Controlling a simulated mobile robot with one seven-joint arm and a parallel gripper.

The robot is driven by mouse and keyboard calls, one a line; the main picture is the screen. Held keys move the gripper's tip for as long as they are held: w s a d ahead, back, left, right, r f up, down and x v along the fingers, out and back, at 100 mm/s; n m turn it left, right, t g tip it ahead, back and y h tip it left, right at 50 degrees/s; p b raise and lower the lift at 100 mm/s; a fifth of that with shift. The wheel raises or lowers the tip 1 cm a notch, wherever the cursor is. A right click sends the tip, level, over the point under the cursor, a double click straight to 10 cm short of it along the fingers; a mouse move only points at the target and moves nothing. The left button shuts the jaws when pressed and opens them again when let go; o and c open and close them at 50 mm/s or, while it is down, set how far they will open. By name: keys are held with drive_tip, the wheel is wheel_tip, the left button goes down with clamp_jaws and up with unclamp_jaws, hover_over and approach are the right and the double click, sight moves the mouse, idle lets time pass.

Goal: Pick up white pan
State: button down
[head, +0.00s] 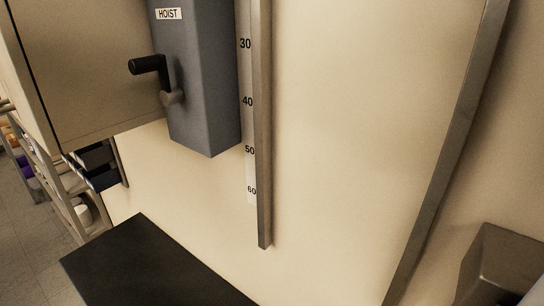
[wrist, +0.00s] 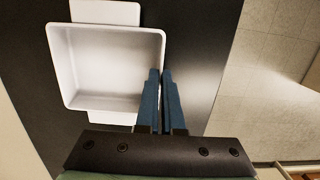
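The white pan (wrist: 105,65) is a shallow, roughly square dish with a flat tab at its top and bottom edges, in the upper left of the wrist view. It looks empty. My gripper (wrist: 161,72) has two blue fingers close together at the pan's right side. The pan's right wall runs into the narrow gap between the fingertips, so they look shut on it. The lower right part of that wall is hidden by the fingers. I cannot tell whether the pan touches the surface below. The head view shows neither the pan nor my gripper.
A black tabletop (wrist: 205,45) lies below the pan; a black surface (head: 145,265) also shows at the head view's bottom. A grey hoist box (head: 195,80) with a black crank (head: 148,65) hangs above, beside a scale strip (head: 248,150). Pale floor (wrist: 270,90) lies right.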

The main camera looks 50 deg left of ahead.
drive_tip(key=shift+r, duration=0.15)
wheel_tip(320, 180, up, 10)
drive_tip(key=b, duration=0.1)
idle(0.7)
idle(1.8)
